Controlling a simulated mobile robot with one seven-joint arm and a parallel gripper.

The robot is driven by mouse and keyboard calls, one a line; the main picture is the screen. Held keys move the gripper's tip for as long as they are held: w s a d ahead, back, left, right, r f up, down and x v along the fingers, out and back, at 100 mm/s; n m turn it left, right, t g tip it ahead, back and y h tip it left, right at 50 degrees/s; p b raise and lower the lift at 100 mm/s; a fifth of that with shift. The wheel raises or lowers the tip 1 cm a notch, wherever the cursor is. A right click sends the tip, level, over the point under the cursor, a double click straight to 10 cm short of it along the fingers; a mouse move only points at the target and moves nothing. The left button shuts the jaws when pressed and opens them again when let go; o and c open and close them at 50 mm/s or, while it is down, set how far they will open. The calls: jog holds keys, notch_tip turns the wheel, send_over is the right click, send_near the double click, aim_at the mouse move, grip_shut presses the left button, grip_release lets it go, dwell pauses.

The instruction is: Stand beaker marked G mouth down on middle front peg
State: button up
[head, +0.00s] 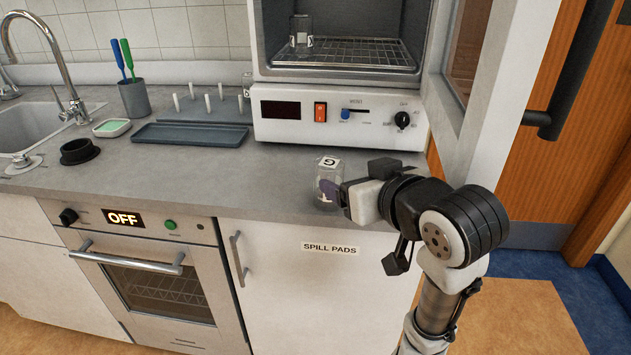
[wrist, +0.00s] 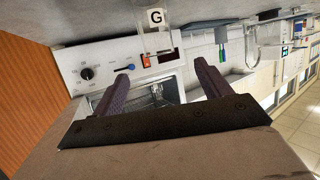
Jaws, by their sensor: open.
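The clear glass beaker marked G (head: 328,181) stands near the front edge of the counter, its white G label at the top. In the wrist view, its label (wrist: 156,18) shows between the lines of the two fingers. My gripper (head: 331,191) is open at the beaker, coming from the right; in the wrist view its purple fingers (wrist: 163,66) are spread apart. A finger overlaps the glass; I cannot tell how far the fingers reach around it. The middle front peg (head: 208,103) is a bare pale peg at the back of the counter.
Several other pegs stand around it, and another glass (head: 247,84) is at their right end. A dark tray (head: 190,133) lies in front. The open oven (head: 340,125) holds a beaker (head: 301,32); its door hangs right. A black ring (head: 79,151) sits left.

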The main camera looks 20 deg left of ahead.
aim_at(336, 176)
jog(key=p+x, duration=0.2)
jog(key=p, duration=0.7)
jog(key=shift+w+f+p, duration=0.15)
jog(key=shift+p, duration=0.2)
jog(key=x, duration=0.5)
jog(key=shift+f, duration=0.4)
jog(key=shift+p+x, duration=0.75)
jog(key=shift+x, duration=2.3)
jog(key=shift+f, duration=0.1)
jog(key=shift+c, duration=0.4)
jog(key=c, duration=1.1)
